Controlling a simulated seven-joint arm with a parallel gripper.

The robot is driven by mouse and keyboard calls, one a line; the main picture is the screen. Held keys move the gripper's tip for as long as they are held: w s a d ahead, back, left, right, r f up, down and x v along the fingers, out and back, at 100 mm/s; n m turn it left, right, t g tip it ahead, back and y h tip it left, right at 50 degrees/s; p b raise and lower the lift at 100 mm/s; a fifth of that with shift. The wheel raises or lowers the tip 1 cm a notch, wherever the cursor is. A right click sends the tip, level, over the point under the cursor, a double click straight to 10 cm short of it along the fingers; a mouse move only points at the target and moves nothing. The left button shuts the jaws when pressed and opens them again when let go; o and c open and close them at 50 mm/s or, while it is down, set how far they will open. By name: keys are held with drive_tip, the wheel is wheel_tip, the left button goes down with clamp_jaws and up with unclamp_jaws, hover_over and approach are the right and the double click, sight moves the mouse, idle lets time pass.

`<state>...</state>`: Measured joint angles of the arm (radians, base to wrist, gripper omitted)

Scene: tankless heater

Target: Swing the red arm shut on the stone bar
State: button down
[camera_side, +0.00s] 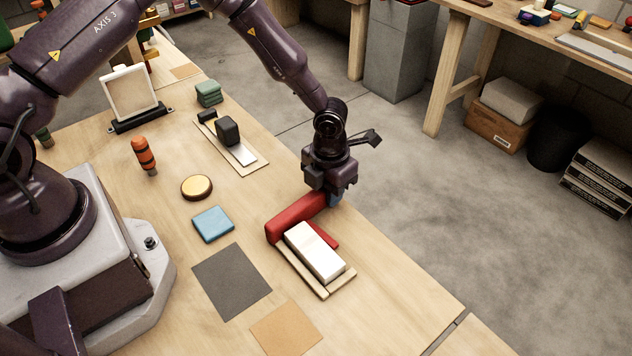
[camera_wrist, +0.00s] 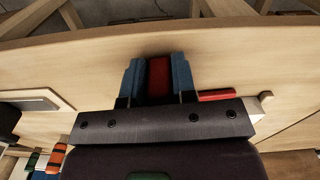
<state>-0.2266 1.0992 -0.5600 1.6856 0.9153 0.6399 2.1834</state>
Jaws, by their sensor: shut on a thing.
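The red arm (camera_side: 296,217) is a thick red bar on the bench, running from a near-left end up to my gripper. A pale stone bar (camera_side: 315,251) lies in a wooden holder (camera_side: 325,290), with a thin red strip along its far right side. The red arm stands at an angle to the stone bar, its near end by the bar's far-left end. My gripper (camera_side: 334,197) is shut on the red arm's far end near the bench edge. In the wrist view, the blue fingers of my gripper (camera_wrist: 159,80) clasp the red arm (camera_wrist: 159,78) from both sides.
A blue pad (camera_side: 213,224), a gold disc (camera_side: 197,187) and a dark grey mat (camera_side: 231,281) lie left of the holder. A board with a black-handled block (camera_side: 228,131) is farther back. The bench edge runs close to my gripper's right.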

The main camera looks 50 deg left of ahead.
drive_tip(key=shift+d+m, duration=0.8)
drive_tip(key=shift+d, duration=0.25)
drive_tip(key=c, duration=0.9)
unclamp_jaws()
drive_tip(key=shift+r, duration=0.1)
drive_tip(key=shift+r, duration=0.3)
wheel_tip(320, 180, up, 12)
drive_tip(key=shift+r, duration=0.1)
